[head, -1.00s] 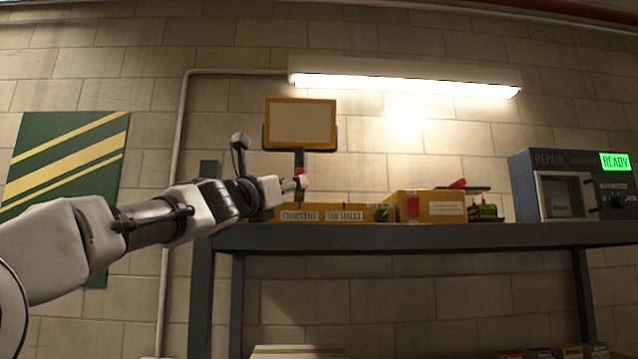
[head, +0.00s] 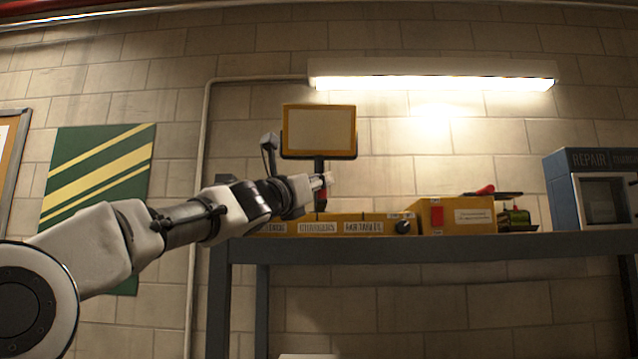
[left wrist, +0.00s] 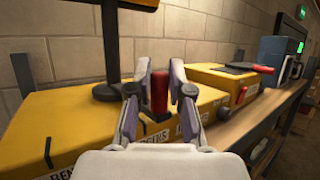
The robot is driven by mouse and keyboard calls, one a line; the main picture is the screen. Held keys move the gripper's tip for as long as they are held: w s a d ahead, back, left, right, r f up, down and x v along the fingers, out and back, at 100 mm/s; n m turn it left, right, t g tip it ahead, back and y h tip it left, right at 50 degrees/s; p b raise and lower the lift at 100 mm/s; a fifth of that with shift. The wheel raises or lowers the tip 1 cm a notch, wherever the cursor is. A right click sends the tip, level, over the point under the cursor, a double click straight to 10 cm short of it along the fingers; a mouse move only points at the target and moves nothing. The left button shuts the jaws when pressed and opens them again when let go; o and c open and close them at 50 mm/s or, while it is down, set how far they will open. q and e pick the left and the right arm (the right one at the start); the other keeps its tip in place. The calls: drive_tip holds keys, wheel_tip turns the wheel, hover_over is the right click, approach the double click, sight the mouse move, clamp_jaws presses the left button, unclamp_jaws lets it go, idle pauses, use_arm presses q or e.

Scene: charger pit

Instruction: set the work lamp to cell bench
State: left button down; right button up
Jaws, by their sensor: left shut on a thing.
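My left gripper (head: 326,181) is above the box, in front of the lamp post. In the left wrist view my left gripper (left wrist: 160,72) is shut on an upright red handle (left wrist: 160,92). The post's round foot (left wrist: 108,92) shows left of the fingers. The handle's lower end and part of the labels are hidden by the gripper. My right gripper is not in view.
The box stands on a dark bench (head: 450,247). To its right are a yellow case (head: 455,216), a red-handled tool (head: 485,190) and a blue-grey REPAIR machine (head: 600,190). The stone wall is close behind. A light tube (head: 430,83) hangs above.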

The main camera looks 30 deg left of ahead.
use_arm(q)
drive_tip(key=shift+w+a+f, duration=0.15)
drive_tip(key=shift+f, duration=0.2)
idle(0.5)
